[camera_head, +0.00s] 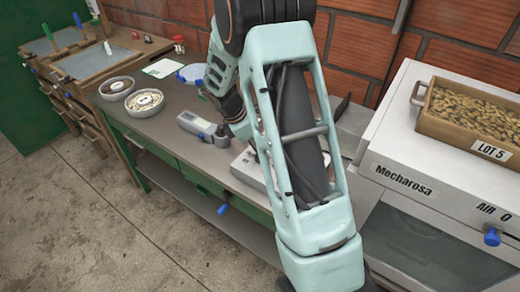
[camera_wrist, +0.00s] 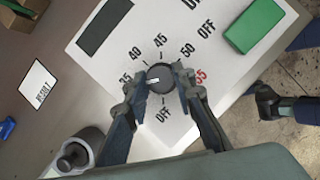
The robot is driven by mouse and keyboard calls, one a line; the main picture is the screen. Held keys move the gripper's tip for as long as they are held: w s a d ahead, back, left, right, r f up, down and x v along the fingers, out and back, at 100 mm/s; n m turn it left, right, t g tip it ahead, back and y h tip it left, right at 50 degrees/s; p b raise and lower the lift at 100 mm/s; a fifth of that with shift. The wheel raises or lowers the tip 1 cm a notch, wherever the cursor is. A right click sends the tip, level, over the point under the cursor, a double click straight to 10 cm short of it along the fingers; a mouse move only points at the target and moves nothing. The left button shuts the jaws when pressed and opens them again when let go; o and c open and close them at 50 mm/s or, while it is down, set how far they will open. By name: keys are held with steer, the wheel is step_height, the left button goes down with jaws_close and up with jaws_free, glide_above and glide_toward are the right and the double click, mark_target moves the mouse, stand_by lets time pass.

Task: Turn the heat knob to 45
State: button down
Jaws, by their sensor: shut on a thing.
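In the wrist view, the round dark grey heat knob (camera_wrist: 161,82) sits on a light panel (camera_wrist: 215,75). Its white mark points left, roughly toward the leftmost number, which looks like 35. The labels 40, 45, 50 and a red 55 run clockwise around it, with 45 above the knob and OFF below. My gripper (camera_wrist: 160,77) is shut on the knob, with one finger on its left and one on its right. In the head view, my arm hides the gripper and knob; part of the light device (camera_head: 246,168) shows beside the arm.
A dark display (camera_wrist: 104,25) and a green block (camera_wrist: 254,25) are on the panel. A grey device (camera_head: 197,124) and two bowls (camera_head: 145,102) stand on the bench. The Mecharosa machine (camera_head: 400,150) stands right, with a tray of beans (camera_head: 465,140) on top.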

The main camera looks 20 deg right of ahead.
steer(key=m+g, duration=0.2)
steer(key=m, duration=0.3)
steer(key=shift+w+m, duration=0.15)
steer(key=shift+m, duration=0.15)
steer(key=m, duration=0.2)
steer(key=m+g+y, duration=0.1)
steer(key=m, duration=0.1)
steer(key=shift+w+d+m+g+y, duration=0.1)
steer(key=shift+d+m+g+y, duration=0.05)
steer(key=shift+m+g+y, duration=0.15)
steer(key=m+y, duration=0.1)
steer(key=m, duration=0.4)
steer(key=shift+d+g+y, duration=0.15)
steer(key=shift+g+y, duration=0.25)
steer(key=shift+m+y, duration=0.9)
steer(key=shift+m, duration=1.5)
steer(key=c, duration=1.6)
jaws_free()
